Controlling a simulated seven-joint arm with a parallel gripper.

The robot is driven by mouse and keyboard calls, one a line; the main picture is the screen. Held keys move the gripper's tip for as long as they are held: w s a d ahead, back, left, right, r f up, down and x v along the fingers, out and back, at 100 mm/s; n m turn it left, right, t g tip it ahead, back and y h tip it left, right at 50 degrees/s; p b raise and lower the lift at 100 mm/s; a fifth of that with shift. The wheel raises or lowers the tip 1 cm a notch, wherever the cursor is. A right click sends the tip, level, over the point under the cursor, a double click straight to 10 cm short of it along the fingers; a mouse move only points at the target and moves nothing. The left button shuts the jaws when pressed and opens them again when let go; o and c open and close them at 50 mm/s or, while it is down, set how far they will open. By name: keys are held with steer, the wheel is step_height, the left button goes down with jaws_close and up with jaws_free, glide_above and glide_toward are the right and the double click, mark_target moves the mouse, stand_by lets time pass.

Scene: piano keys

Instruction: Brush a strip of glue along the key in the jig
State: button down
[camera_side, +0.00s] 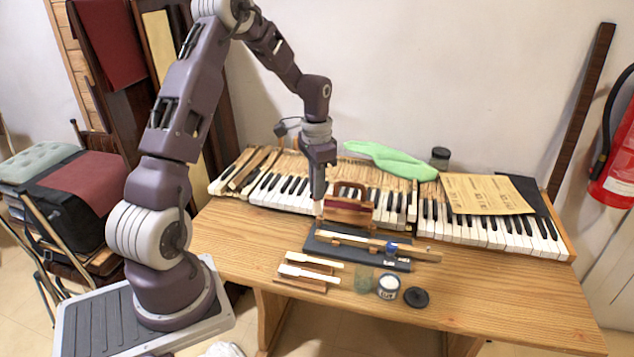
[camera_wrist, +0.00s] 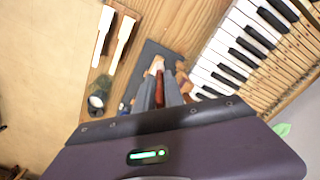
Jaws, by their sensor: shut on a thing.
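My gripper (camera_side: 318,196) points down over the left end of the dark jig (camera_side: 402,265). In the wrist view my gripper (camera_wrist: 163,92) is shut on a brush with a reddish-brown handle (camera_wrist: 160,90) and a pale tip (camera_wrist: 156,65). The brush tip (camera_side: 318,210) shows below the fingers in the side view, near the left end of the jig; I cannot tell whether it touches. A long wooden key (camera_side: 365,241) lies along the jig, with a blue piece (camera_side: 391,246) at its right part. An open white glue jar (camera_side: 388,288) stands in front of the jig.
A black lid (camera_side: 416,297) and a clear glass (camera_side: 363,280) stand by the jar. Two white-topped keys (camera_side: 308,273) rest on a wooden rack at front left. A brown wooden stand (camera_side: 348,208) is close behind the jig. The keyboard (camera_side: 480,230) lines the back. The table's right front is clear.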

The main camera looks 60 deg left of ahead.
mark_target(316, 213)
steer(key=shift+f, duration=1.95)
steer(key=shift+w+d+f, duration=0.25)
steer(key=shift+f, duration=0.3)
steer(key=shift+w+d+f, duration=0.25)
steer(key=shift+f, duration=0.3)
steer(key=shift+w+d+f, duration=0.1)
steer(key=shift+w+d, duration=0.75)
steer(key=shift+w, duration=0.05)
steer(key=s+a, duration=0.2)
steer(key=s, duration=0.1)
steer(key=shift+a, duration=0.4)
steer(key=shift+w+r, duration=0.1)
steer(key=shift+r, duration=4)
